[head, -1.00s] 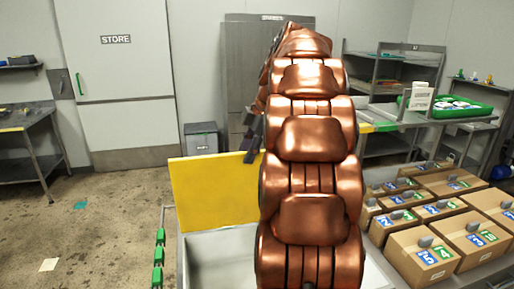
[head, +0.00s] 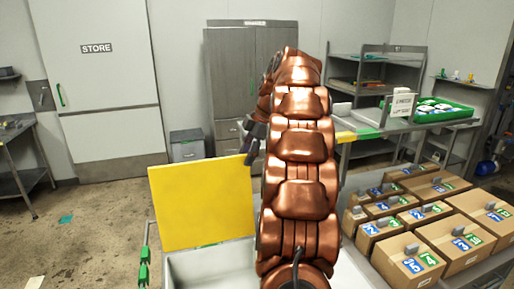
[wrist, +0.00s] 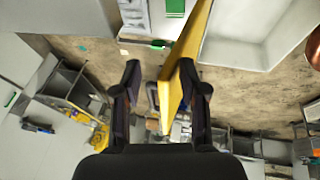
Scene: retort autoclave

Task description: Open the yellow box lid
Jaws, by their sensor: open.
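The yellow lid (head: 203,203) stands raised, close to upright, at the back of a pale grey open box (head: 195,268). Its right part is hidden behind my arm. In the wrist view the lid (wrist: 184,62) shows nearly edge-on between my two fingers, close to the right one, and the open box (wrist: 240,45) lies to its right. My gripper (wrist: 160,80) is open. In the head view its dark fingers (head: 250,148) are at the lid's top right corner. I cannot tell whether a finger touches the lid.
Cardboard boxes (head: 410,262) with numbered labels stand close on the right. A green tray (head: 445,112) sits on a bench behind them. A grey bin (head: 187,145) stands by the back wall. The floor at left is mostly free.

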